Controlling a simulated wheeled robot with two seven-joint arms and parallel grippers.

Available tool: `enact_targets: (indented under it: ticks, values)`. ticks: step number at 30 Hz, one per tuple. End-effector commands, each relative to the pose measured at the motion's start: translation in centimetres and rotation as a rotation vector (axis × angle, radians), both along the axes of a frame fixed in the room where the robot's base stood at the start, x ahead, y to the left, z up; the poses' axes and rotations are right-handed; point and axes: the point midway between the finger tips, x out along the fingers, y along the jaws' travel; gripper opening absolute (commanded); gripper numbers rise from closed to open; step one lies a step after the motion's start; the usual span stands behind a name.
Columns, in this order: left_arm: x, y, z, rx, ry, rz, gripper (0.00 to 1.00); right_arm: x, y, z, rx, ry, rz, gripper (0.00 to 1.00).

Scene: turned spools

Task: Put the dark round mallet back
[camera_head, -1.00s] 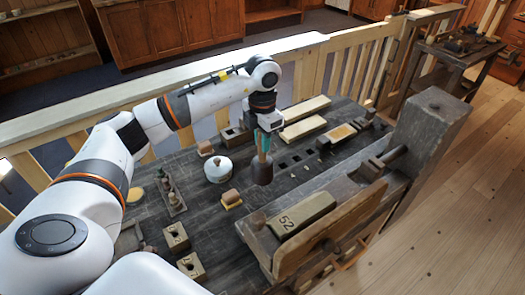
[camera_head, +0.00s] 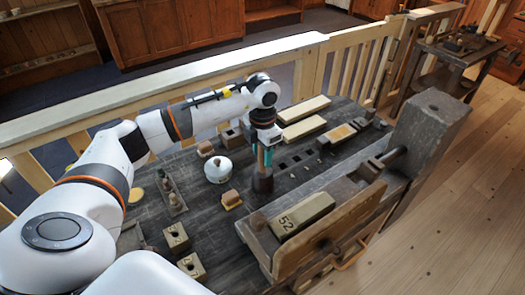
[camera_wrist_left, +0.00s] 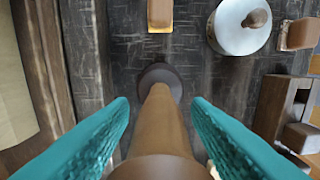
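The mallet has a dark round head (camera_head: 263,184) at the bottom and a brown handle rising from it. It stands upright, head down, and appears to rest on the dark bench top beside the vise. In the left wrist view the handle (camera_wrist_left: 160,120) points up at the camera, with the dark head (camera_wrist_left: 172,78) below it. My left gripper (camera_head: 264,155) is above the head, its teal fingers on both sides of the handle. The wrist view shows gaps between the fingers (camera_wrist_left: 160,101) and the handle, so it is open around it. My right gripper is out of view.
A white lidded pot (camera_head: 218,169) and a small brown block on a yellow base (camera_head: 231,199) stand left of the mallet. Square holes (camera_head: 295,159) lie to its right. The wooden vise with block 52 (camera_head: 302,214) is close in front. Pale boards (camera_head: 303,128) lie behind.

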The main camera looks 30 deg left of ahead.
Motion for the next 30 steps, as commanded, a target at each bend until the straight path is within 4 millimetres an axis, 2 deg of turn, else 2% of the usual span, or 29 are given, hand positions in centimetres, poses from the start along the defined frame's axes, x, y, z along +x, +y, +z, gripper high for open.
enact_targets:
  ticks: [5,8,21,24,30]
  values:
    - [0.0,0.0,0.4,0.0,0.0,0.0,0.44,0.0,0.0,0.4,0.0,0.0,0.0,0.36]
    - [0.1,0.0,1.2,0.0,-0.003,0.0,0.44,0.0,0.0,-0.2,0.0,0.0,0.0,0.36]
    - [0.1,0.0,10.1,-0.001,-0.004,0.0,0.44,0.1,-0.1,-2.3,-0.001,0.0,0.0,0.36]
    - [0.1,0.0,11.4,0.0,-0.003,0.001,0.44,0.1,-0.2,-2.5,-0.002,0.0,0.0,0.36]
    - [0.0,0.0,12.4,-0.001,0.0,0.0,0.44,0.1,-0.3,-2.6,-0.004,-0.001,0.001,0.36]
